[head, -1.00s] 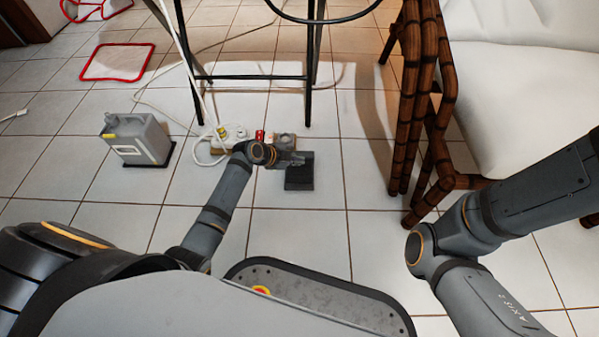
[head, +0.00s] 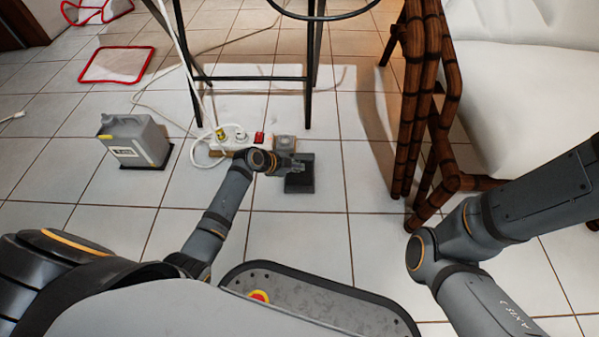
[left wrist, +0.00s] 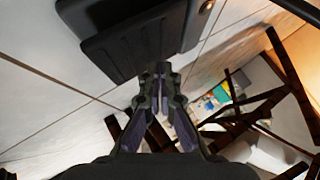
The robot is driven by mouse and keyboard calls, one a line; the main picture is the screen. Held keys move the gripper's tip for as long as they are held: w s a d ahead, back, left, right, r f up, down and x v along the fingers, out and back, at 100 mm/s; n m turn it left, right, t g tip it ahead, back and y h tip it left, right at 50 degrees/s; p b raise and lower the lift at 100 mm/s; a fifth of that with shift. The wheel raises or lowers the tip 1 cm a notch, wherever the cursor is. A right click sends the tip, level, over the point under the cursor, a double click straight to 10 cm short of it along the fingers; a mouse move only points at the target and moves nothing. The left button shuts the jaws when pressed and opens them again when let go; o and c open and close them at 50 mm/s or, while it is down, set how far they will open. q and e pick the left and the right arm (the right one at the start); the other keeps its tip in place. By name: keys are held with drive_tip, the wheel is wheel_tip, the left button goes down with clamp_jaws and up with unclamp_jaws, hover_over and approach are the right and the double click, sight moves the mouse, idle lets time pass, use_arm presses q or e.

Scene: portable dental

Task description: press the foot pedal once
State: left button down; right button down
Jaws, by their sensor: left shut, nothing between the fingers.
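The foot pedal (head: 300,181) is a dark, blocky unit on the tiled floor, just in front of the power strip. In the left wrist view it is the black ridged body (left wrist: 125,45) at the top. My left gripper (head: 291,166) is shut and empty. It is low at the pedal's left back side in the head view. In the left wrist view the closed fingertips (left wrist: 160,72) point toward the pedal's edge. I cannot tell whether they touch it. My right arm comes in from the right, but its gripper is out of view.
A power strip (head: 233,136) with white cables lies behind the pedal, beside a dark-legged stand (head: 309,80). A grey canister (head: 138,141) stands to the left. A brown-framed chair (head: 410,110) is to the right. Floor in front of the pedal is clear.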

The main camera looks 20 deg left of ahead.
idle(0.8)
use_arm(q)
drive_tip(key=shift+f+b, duration=0.3)
drive_tip(key=shift+f, duration=0.1)
drive_tip(key=shift+f+b, duration=0.65)
drive_tip(key=shift+f, duration=0.2)
idle(0.6)
idle(0.3)
drive_tip(key=shift+s+r+p, duration=0.1)
drive_tip(key=shift+r+p, duration=0.85)
drive_tip(key=shift+p, duration=0.05)
drive_tip(key=shift+r, duration=0.2)
